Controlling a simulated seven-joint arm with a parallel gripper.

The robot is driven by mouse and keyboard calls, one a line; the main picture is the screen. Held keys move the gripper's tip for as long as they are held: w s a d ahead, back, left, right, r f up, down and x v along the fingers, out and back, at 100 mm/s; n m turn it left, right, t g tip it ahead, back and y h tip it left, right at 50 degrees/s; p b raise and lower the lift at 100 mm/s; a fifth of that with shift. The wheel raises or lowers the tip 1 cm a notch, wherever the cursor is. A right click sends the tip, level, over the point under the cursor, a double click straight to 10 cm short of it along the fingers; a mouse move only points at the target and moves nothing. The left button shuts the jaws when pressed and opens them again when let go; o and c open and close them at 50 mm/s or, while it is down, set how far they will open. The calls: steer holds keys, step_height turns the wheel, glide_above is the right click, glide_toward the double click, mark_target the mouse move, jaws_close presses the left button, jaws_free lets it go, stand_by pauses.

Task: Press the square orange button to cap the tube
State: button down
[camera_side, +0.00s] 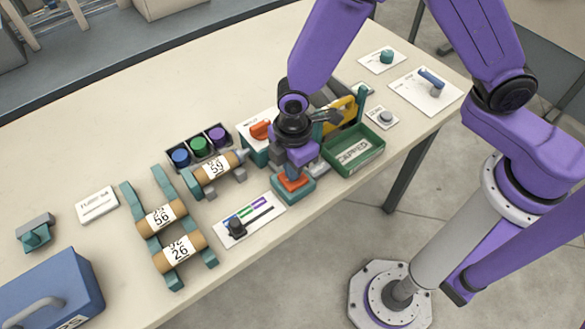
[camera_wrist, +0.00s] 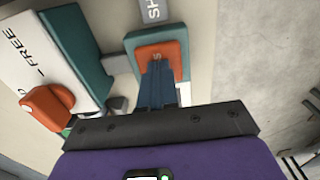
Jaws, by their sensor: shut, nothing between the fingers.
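The square orange button (camera_side: 293,183) sits on a teal base (camera_side: 291,195) near the table's front edge. It also shows in the wrist view, orange in a teal surround (camera_wrist: 160,50). My gripper (camera_side: 294,175) is shut and empty, pointing down with its fingertips over the button. In the wrist view the fingers (camera_wrist: 157,75) cover the button's middle and part of its lettering. I cannot tell whether they touch it. A brown tube labelled 59 (camera_side: 216,170) lies in a teal holder to the left, beside a grey part.
An orange knob (camera_side: 260,130) stands close behind my gripper. A green tray marked CAPPED (camera_side: 353,152) is to the right. Tubes 56 (camera_side: 160,216) and 26 (camera_side: 180,251) lie on a teal rack at left. A slider panel (camera_side: 250,215) lies left of the button.

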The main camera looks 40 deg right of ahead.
steer(key=shift+r, duration=4)
steer(key=s+d+r+m, duration=0.2)
steer(key=s+d+r, duration=0.3)
steer(key=s+d, duration=0.3)
steer(key=s+d+r+m, duration=0.3)
steer(key=s+d+r, duration=0.2)
steer(key=d, duration=0.9)
steer(key=s, duration=0.3)
steer(key=shift+s, duration=0.3)
steer(key=shift+d, duration=0.1)
